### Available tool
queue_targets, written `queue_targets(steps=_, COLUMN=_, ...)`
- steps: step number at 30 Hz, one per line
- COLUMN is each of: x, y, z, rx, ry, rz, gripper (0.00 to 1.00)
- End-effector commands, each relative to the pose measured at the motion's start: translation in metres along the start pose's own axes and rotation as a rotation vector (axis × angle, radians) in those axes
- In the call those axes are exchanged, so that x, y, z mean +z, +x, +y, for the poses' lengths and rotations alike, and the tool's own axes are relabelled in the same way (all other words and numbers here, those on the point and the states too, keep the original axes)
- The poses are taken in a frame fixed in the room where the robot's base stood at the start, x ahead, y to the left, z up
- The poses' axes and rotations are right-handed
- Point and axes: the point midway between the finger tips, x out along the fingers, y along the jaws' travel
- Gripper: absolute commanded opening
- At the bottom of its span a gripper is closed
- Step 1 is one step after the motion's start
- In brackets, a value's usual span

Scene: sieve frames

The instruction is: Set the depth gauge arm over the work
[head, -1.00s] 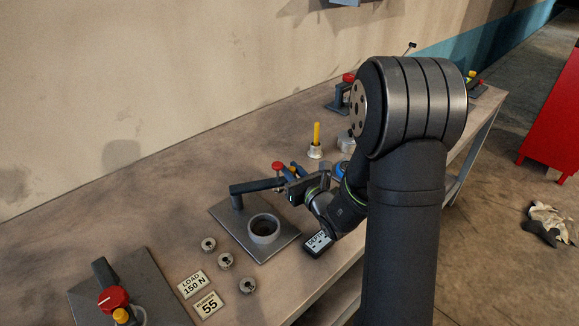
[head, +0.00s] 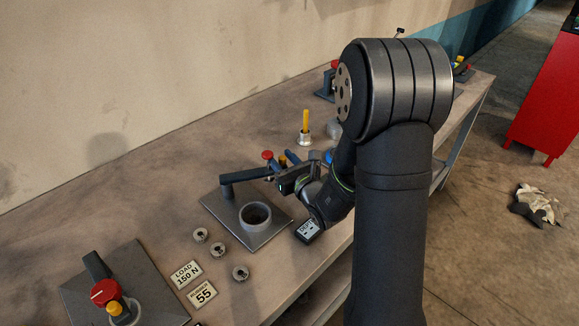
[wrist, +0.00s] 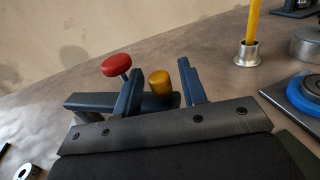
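The depth gauge arm (head: 250,174) is a dark bar on a post at the back left of a grey plate (head: 218,208). It points to the right, behind the ring-shaped work cup (head: 255,216), and is not over its opening. It carries a red knob (head: 267,155), also in the wrist view (wrist: 116,65), and a yellow-orange knob (wrist: 160,82). My gripper (wrist: 163,82) is at the arm's free end. Its two fingers stand either side of the yellow-orange knob, with a gap visible on the right. In the head view my gripper (head: 290,162) partly hides the arm's end.
A depth display (head: 308,231) stands at the bench's front edge. Several small metal pieces (head: 218,250) and the LOAD (head: 186,274) and NUMBER 55 (head: 203,293) cards lie left. A yellow rod in a metal holder (head: 305,128) stands behind. A red-knobbed fixture (head: 106,292) is front left.

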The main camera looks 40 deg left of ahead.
Motion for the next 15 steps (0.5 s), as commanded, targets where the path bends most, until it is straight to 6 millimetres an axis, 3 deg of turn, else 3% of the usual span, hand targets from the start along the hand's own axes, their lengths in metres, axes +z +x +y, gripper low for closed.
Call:
queue_targets(steps=5, x=0.000, y=-0.021, z=-0.001, rx=-0.003, ry=0.001, rz=0.000, gripper=0.38)
queue_targets(steps=15, x=0.000, y=-0.103, z=-0.002, rx=-0.006, ry=0.000, rz=0.001, gripper=0.38)
